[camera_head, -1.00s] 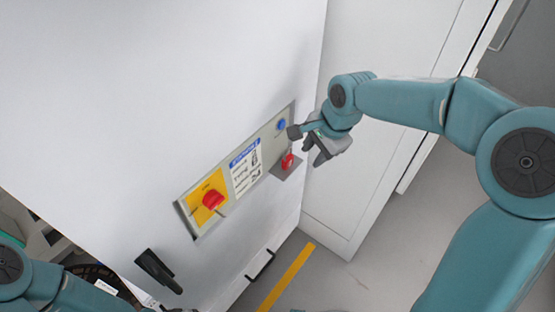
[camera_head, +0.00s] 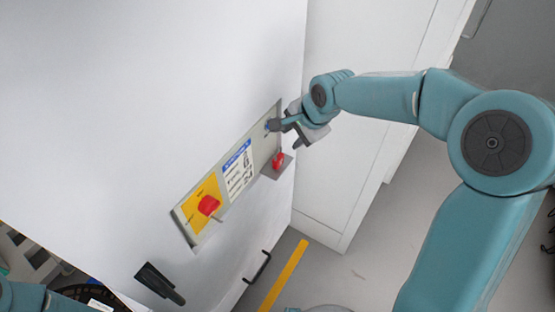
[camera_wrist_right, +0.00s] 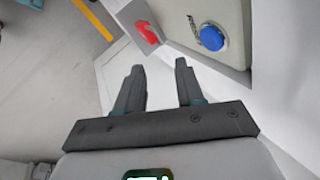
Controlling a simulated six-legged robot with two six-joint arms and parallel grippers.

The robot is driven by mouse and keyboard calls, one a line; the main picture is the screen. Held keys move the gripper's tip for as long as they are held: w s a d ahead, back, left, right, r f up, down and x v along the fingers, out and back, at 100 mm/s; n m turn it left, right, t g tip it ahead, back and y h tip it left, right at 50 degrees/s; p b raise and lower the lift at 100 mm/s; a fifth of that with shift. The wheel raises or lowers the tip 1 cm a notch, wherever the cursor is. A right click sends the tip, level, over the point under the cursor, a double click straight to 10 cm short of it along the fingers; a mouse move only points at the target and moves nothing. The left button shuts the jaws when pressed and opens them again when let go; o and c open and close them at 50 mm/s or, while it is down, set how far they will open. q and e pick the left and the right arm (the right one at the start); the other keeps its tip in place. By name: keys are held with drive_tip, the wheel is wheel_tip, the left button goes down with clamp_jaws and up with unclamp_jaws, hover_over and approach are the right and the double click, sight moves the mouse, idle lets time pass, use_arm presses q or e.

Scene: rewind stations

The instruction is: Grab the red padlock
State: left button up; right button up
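The red padlock (camera_head: 278,159) is at a small grey ledge at the lower right end of the control panel. It also shows in the right wrist view (camera_wrist_right: 147,32), on the grey ledge beyond my fingertips. My right gripper (camera_head: 286,133) is just above and to the right of the padlock in the head view, beside the panel's blue button. In the right wrist view my right gripper (camera_wrist_right: 160,78) has its two fingers apart with nothing between them. The padlock is clear of both fingers. My left gripper is not seen; only part of my left arm shows at bottom left.
The panel (camera_head: 234,199) on the white cabinet (camera_head: 130,110) carries a blue button (camera_wrist_right: 211,38) and a red rotary knob (camera_head: 208,205) on a yellow plate. A black handle (camera_head: 160,283) sticks out lower left. Open grey floor (camera_head: 345,285) lies at the lower right.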

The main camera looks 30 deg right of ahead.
sight(278, 156)
drive_tip(key=x, duration=0.7)
drive_tip(key=shift+w+a+f+p, duration=0.1)
drive_tip(key=shift+w+a+p, duration=0.05)
drive_tip(key=shift+a+p, duration=0.15)
clamp_jaws()
